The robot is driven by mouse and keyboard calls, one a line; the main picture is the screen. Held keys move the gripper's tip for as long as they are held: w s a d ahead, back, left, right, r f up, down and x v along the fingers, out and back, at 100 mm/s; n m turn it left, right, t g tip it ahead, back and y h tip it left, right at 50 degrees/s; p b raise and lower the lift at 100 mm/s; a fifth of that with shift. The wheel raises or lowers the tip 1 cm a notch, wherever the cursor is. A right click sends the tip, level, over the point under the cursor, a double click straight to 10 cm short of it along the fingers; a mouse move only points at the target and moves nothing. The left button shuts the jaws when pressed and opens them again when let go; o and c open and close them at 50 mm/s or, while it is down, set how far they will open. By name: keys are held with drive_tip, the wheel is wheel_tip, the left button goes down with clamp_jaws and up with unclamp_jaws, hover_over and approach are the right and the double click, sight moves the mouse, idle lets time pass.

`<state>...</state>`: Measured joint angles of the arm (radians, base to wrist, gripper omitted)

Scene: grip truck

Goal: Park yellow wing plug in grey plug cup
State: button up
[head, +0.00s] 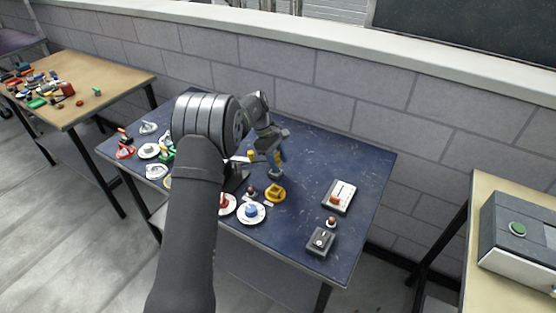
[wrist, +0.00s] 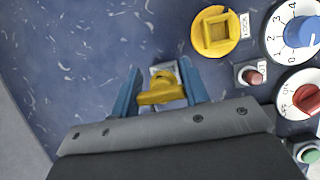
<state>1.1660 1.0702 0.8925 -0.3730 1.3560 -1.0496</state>
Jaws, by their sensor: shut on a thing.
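The yellow wing plug (wrist: 160,92) is between the two blue fingers of my gripper (wrist: 162,76) in the wrist view, and the fingers are shut on it. A grey square cup (wrist: 162,67) shows just past the plug, partly hidden by it. I cannot tell whether the plug is inside the cup or only above it. The plug is too small there to make out clearly.
A yellow round base with a square socket (wrist: 232,36) lies right of the cup, near a red-brown button (wrist: 254,77), a blue dial (wrist: 302,30) and a red dial (wrist: 309,98). A white switch box (head: 340,197) and a dark box (head: 320,242) stand farther right on the blue table (head: 360,165).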

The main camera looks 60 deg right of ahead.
sight(278, 159)
drive_tip(key=shift+f, duration=0.2)
drive_tip(key=shift+f, duration=0.3)
drive_tip(key=shift+f, duration=0.8)
idle(1.1)
drive_tip(key=o, duration=1.4)
drive_tip(key=shift+r, duration=3.8)
drive_tip(key=shift+f, duration=3.8)
